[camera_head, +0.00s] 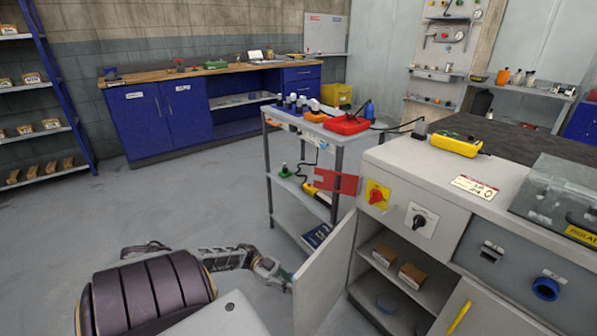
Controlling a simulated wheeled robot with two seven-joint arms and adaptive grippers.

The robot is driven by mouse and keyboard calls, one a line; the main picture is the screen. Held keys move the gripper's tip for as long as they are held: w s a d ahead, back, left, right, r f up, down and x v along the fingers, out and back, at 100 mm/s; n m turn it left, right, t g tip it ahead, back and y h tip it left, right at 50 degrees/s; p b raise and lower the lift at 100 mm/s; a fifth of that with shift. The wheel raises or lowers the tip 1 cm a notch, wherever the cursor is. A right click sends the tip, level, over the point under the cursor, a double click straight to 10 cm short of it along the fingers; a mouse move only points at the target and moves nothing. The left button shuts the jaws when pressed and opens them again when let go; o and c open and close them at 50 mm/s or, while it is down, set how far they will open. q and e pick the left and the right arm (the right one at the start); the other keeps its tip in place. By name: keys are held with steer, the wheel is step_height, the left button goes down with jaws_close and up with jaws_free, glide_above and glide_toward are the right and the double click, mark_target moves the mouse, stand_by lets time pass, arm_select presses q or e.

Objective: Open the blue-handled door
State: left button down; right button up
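A pale grey cabinet door (326,282) stands swung open at the left end of the grey cabinet (415,190). No blue handle shows clearly; a small blue-green patch shows at my gripper, where a handle may be partly hidden. My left gripper (283,278) is at the outer face of this door, near its free edge. It is small in the picture, and I cannot tell whether its fingers are closed or touching. My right gripper is not in view.
A second door with a yellow handle (459,318) is to the right. A grey cart (270,175) with tools and a red panel (336,182) stand close behind the open door. Clear floor (150,205) lies to the left. A blue workbench (165,120) is at the back.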

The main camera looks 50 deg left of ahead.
arm_select(q)
steer(key=shift+a, duration=0.1)
steer(key=shift+s, duration=0.1)
steer(key=c, duration=1.8)
jaws_free()
steer(key=shift+v, duration=6)
steer(key=shift+r, duration=0.1)
